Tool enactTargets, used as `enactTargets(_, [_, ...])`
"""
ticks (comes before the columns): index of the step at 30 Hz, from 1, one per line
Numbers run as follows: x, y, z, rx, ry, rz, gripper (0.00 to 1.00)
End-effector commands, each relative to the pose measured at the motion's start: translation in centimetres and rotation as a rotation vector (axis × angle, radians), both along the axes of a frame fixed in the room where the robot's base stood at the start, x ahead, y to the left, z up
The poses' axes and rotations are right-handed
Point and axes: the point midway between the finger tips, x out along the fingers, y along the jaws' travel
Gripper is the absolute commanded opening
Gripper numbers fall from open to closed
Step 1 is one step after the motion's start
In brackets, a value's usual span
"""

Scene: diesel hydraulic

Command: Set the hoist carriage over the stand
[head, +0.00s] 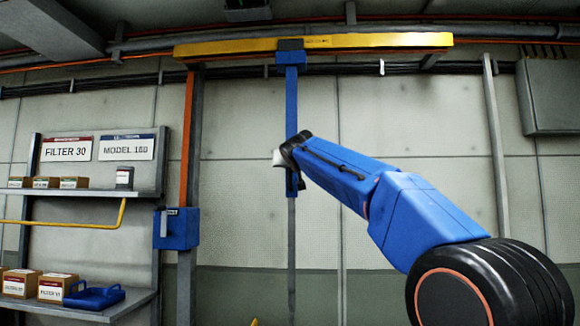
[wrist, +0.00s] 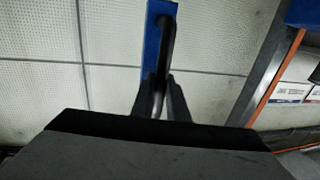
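The hoist carriage (head: 290,52) is a blue block on a yellow overhead beam (head: 370,41), left of the beam's middle. A blue vertical bar (head: 291,100) hangs from it; this bar also shows in the wrist view (wrist: 153,45). A dark upright handle (wrist: 167,45) runs along the bar. My gripper (head: 282,157) is at the lower part of the bar. In the wrist view its two fingers (wrist: 162,92) are close together on either side of the handle's lower end and appear shut on it. I cannot make out a stand in either view.
An orange and grey post (head: 187,130) with a blue box (head: 176,229) stands left of the bar. Shelves (head: 95,193) with boxes and a blue tray (head: 94,296) are at the far left. A grey cabinet (head: 550,97) hangs at upper right. The beam is clear on both sides of the carriage.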

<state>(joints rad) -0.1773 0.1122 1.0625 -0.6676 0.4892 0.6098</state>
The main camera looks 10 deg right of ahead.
Motion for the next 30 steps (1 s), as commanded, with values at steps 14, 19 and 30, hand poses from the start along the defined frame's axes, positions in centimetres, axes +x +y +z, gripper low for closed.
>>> enactTargets(14, [2.4,7.3,-0.1,-0.001,0.001,0.005,0.0])
enactTargets(19, [3.3,10.1,0.0,-0.001,-0.001,0.004,0.0])
enactTargets(30, [3.6,11.1,0.1,0.001,-0.003,0.003,0.0])
